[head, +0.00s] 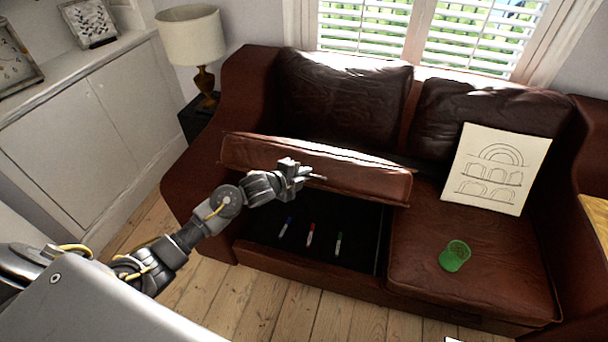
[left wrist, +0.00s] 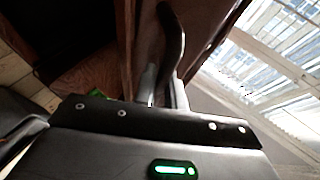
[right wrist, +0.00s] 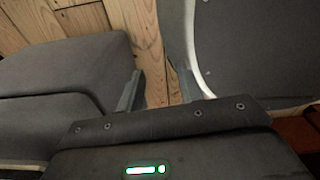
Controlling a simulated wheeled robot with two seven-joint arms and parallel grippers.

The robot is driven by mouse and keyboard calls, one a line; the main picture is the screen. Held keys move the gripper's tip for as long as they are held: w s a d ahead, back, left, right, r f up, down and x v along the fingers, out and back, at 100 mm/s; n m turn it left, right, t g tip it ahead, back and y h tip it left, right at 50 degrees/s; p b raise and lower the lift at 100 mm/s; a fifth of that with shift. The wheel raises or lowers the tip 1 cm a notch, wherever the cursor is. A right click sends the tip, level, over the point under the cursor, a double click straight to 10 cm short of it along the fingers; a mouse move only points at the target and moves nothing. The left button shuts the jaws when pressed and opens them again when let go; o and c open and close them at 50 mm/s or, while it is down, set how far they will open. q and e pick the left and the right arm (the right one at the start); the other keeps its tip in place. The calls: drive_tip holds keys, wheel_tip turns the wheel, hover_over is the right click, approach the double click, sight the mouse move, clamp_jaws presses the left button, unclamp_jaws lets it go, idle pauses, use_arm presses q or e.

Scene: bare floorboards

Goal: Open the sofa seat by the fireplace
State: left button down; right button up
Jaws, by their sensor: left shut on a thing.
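The brown leather sofa seat (head: 345,176) on the left side is tilted up, above a dark storage space (head: 265,222) inside the sofa. My left gripper (head: 306,175) is at the raised seat's front edge. In the left wrist view its fingers (left wrist: 164,90) are shut around a dark curved strap or handle (left wrist: 172,40) on the seat. The exact contact is partly hidden. In the right wrist view my right gripper (right wrist: 158,88) has its fingers apart, with nothing between them, above the floorboards. The fireplace is not recognizable in any view.
Blue, red and green markers (head: 310,234) lie in the storage space. A green mesh cup (head: 455,256) lies on the closed right seat (head: 480,235), with a drawing (head: 495,168) leaning behind it. A lamp (head: 190,38) and white cabinet (head: 90,125) stand left. Floorboards (head: 290,308) in front are clear.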

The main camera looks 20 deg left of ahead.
use_arm(q)
drive_tip(key=c, duration=1.5)
unclamp_jaws()
drive_tip(key=shift+s, duration=0.15)
drive_tip(key=v, duration=1)
drive_tip(key=shift+s+a+r, duration=0.1)
drive_tip(key=shift+s+r, duration=0.05)
drive_tip(key=shift+s, duration=0.15)
